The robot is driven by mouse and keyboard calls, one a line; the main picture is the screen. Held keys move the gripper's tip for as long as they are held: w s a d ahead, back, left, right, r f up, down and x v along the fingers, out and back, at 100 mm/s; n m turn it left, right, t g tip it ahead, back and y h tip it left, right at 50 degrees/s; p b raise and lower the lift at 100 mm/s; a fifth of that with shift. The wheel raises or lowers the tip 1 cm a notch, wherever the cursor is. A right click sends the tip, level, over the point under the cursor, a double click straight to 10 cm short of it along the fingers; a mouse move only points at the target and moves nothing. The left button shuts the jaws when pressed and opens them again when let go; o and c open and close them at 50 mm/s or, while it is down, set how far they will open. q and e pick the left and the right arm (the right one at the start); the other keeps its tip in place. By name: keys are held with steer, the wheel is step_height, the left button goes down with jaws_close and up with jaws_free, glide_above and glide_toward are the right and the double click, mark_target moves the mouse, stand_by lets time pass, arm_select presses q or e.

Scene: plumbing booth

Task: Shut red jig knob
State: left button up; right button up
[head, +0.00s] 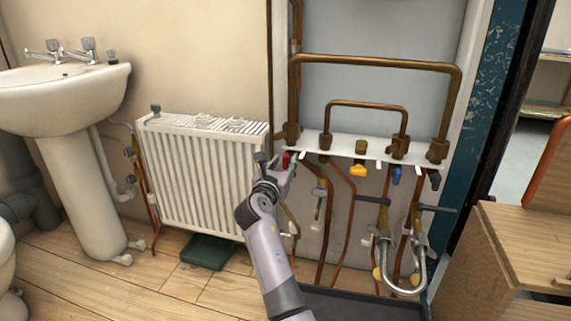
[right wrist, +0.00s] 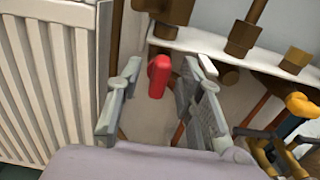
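The red jig knob (head: 287,158) sits under the left end of the white jig shelf (head: 318,143), partly hidden by my right gripper (head: 277,168) in the head view. In the right wrist view, the red knob (right wrist: 158,78) hangs with its handle pointing down, between the two spread fingers of my right gripper (right wrist: 160,86). There are gaps on both sides, so the fingers appear not to touch it. My right gripper is open and empty. My left gripper is not in view.
A white radiator (head: 203,175) stands close to the left of my right gripper. Copper pipes (head: 348,210), a yellow knob (head: 358,170) and a blue knob (head: 396,175) are to the right. A wooden cabinet (head: 520,250) stands at the far right.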

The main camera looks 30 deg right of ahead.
jaws_close()
